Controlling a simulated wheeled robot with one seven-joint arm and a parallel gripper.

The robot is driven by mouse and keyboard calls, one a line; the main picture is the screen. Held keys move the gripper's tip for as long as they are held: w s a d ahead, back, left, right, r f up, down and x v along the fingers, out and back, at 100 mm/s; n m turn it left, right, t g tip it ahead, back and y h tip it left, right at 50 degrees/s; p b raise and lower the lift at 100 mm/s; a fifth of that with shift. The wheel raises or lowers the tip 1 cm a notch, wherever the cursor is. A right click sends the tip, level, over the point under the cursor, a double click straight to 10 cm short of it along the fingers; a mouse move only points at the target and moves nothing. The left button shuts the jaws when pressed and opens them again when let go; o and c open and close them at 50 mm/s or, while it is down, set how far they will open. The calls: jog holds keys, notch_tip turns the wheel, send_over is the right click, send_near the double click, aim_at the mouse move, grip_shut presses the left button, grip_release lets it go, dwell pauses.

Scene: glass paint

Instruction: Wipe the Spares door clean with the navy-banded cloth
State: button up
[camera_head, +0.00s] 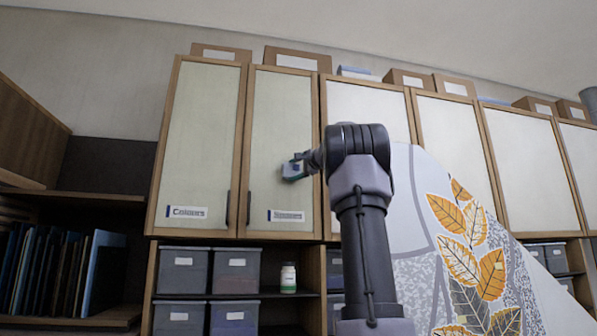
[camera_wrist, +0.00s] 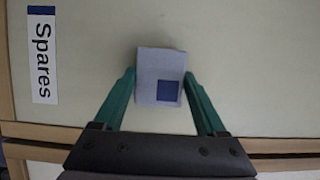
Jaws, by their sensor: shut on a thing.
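My gripper (camera_wrist: 160,72) is shut on a small pale grey-blue block-shaped cloth (camera_wrist: 152,63) with a navy square on its face. Both green fingers grip its sides. The Spares door (camera_wrist: 240,45) fills the wrist view behind it, with its Spares label (camera_wrist: 43,55) at the left. In the head view, my gripper (camera_head: 300,165) holds the cloth (camera_head: 291,172) in front of the second door from the left (camera_head: 275,120), above its label (camera_head: 290,215). I cannot tell whether the cloth touches the door. No distinct marks show on the pale panel.
The Colours door (camera_head: 200,125) is to the left, with dark handles between the two doors. Below are grey bins (camera_head: 236,270) and a small white jar (camera_head: 288,278). A large leaf-patterned panel (camera_head: 465,250) stands at right. Boxes (camera_head: 298,58) sit on top of the cabinets.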

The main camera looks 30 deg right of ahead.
aim_at(272, 171)
jog(key=shift+w+a, duration=0.3)
jog(key=shift+a, duration=0.8)
jog(key=shift+w+a, duration=0.35)
jog(key=shift+a, duration=0.7)
jog(key=shift+w+a, duration=0.3)
jog(key=shift+a, duration=0.8)
jog(key=shift+s, duration=0.1)
jog(key=shift+s+a, duration=0.25)
jog(key=shift+s, duration=0.7)
jog(key=shift+s+a, duration=0.25)
jog(key=shift+s, duration=0.65)
jog(key=shift+s+a, duration=0.25)
jog(key=shift+s, duration=0.7)
jog(key=s, duration=0.3)
jog(key=shift+a, duration=0.4)
